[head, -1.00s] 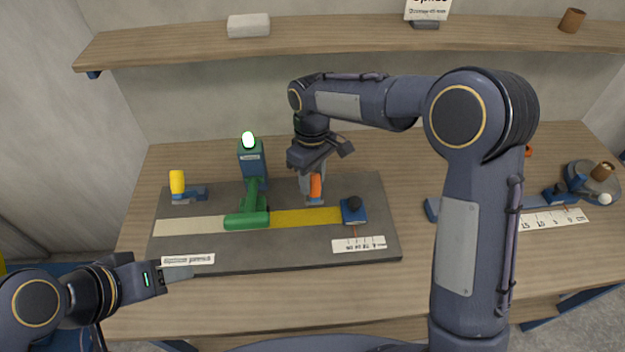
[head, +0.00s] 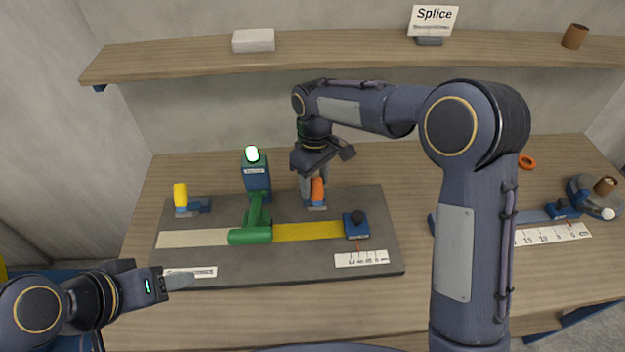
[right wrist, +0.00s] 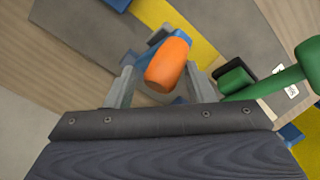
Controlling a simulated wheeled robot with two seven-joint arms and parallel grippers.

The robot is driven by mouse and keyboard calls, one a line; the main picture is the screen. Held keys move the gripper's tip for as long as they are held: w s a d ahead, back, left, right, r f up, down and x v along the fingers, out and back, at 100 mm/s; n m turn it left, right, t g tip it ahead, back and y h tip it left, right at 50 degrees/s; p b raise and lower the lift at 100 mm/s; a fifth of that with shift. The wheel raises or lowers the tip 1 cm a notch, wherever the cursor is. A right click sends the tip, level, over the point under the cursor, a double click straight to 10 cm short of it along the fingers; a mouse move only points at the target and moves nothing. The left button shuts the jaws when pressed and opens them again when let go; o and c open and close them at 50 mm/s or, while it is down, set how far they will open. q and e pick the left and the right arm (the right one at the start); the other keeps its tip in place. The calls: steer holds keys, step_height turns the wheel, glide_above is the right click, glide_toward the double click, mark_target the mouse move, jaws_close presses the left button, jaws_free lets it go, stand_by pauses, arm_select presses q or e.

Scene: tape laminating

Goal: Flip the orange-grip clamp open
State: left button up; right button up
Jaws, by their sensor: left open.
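The orange-grip clamp (head: 317,190) stands on the dark mat, just behind the yellow tape strip, its grip roughly upright in the head view. My right gripper (head: 314,178) hangs over it from above. In the right wrist view, the orange grip (right wrist: 168,65) lies between the two fingers (right wrist: 162,84), with a gap visible on each side, so the gripper is open around it. The clamp's blue base is partly hidden behind the grip there. My left gripper (head: 180,281) is open and empty at the mat's front left corner, away from the clamp.
A yellow-grip clamp (head: 181,195) stands at the mat's back left. A green roller arm (head: 252,232) crosses the tape left of the orange clamp. A blue block with a black knob (head: 356,225) sits to the right. The mat's front strip (head: 280,265) is mostly clear.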

steer(key=shift+o, duration=0.4)
steer(key=shift+w+d+f, duration=0.2)
steer(key=shift+d+f, duration=0.05)
steer(key=shift+d, duration=0.1)
steer(key=shift+s, duration=0.1)
steer(key=shift+a+r, duration=0.1)
steer(key=shift+w+a+r+b, duration=0.1)
steer(key=shift+w+r+b, duration=0.05)
steer(key=shift+r, duration=1.15)
steer(key=shift+w+r+b, duration=0.15)
steer(key=shift+r, duration=1.15)
steer(key=shift+w+a+r+b, duration=0.1)
steer(key=shift+w+r+b, duration=0.05)
steer(key=shift+r, duration=1.15)
